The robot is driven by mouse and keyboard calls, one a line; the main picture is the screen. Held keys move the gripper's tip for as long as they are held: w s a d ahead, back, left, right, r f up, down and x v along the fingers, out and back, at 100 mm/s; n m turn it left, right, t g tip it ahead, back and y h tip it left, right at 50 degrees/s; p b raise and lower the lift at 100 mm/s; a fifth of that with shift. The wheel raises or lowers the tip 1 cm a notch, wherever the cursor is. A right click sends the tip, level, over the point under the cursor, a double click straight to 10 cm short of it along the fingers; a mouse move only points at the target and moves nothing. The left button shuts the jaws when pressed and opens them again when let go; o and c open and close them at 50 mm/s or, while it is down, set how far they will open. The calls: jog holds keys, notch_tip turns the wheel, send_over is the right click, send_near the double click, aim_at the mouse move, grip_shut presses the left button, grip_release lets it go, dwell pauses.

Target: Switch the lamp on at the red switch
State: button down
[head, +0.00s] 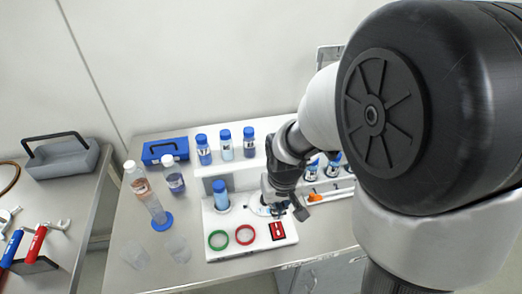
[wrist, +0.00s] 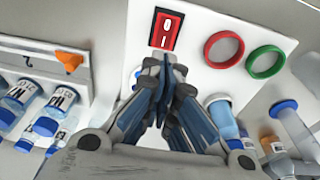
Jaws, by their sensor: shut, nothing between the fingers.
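The red rocker switch (head: 278,230) sits in a dark frame on the white panel (head: 228,248). It shows large in the wrist view (wrist: 165,31), marked 0 and I; I cannot tell which side is pressed. My gripper (head: 301,212) is over the panel, beside the switch. In the wrist view its fingers (wrist: 165,64) are shut and empty, with the tips just below the switch in the picture. I cannot tell whether they touch it or hang above it. I cannot make out a lamp; my arm hides part of the panel.
A green ring (head: 219,240) and a red ring (head: 245,235) are left of the switch. A blue-capped bottle (head: 221,197) stands behind them. More bottles, a blue box (head: 165,151) and clear glassware (head: 180,249) share the bench. An orange piece (wrist: 69,61) lies on a rack.

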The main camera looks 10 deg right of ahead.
aim_at(274, 221)
jog(key=f, duration=0.1)
jog(key=f+b, duration=0.1)
jog(key=f, duration=0.2)
jog(key=shift+w+f, duration=0.35)
jog(key=shift+w, duration=0.05)
jog(key=shift+w+f+g+p, duration=0.2)
jog(key=shift+f+g+p, duration=0.15)
jog(key=shift+g+p, duration=0.35)
jog(key=shift+w+f, duration=0.1)
jog(key=shift+f, duration=0.05)
jog(key=shift+r+p, duration=0.45)
jog(key=shift+r, duration=0.45)
